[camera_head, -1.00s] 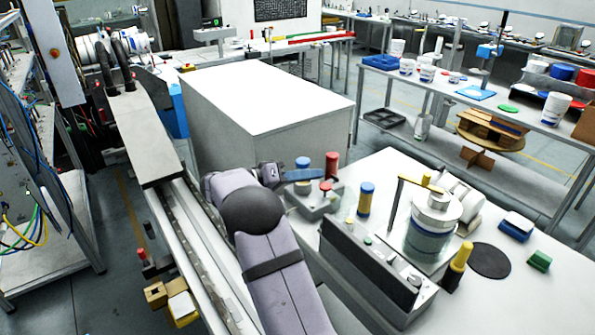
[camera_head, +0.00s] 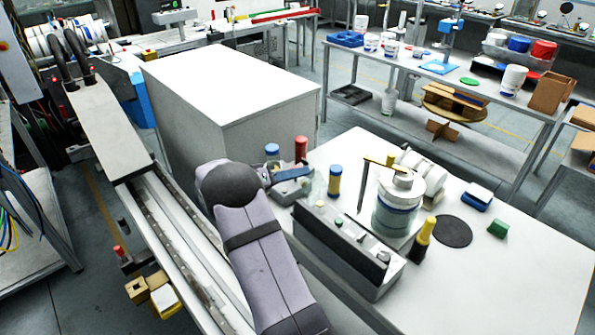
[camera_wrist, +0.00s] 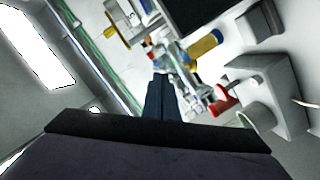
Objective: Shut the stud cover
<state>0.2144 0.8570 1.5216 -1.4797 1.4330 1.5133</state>
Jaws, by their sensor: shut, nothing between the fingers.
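My gripper (camera_head: 296,173) reaches over the near left corner of the white table, by a small grey fixture (camera_head: 290,191). Its dark blue fingers (camera_wrist: 160,82) are together and hold nothing. In the wrist view, the fingertips point at a cluster of small pale metal and clear parts (camera_wrist: 194,95), with a red knob (camera_wrist: 223,99) to the right. I cannot tell which part is the stud cover or whether it stands open. Touch between fingertips and fixture is unclear. A blue-topped post (camera_head: 272,151) and a red-topped post (camera_head: 301,150) stand behind my gripper.
A long grey box (camera_head: 342,252) with a dark panel stands in front of the fixture. A blue-and-yellow post (camera_head: 335,181), a white canister (camera_head: 396,208) and a black-and-yellow post (camera_head: 423,238) stand close by. The table's right part is mostly clear.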

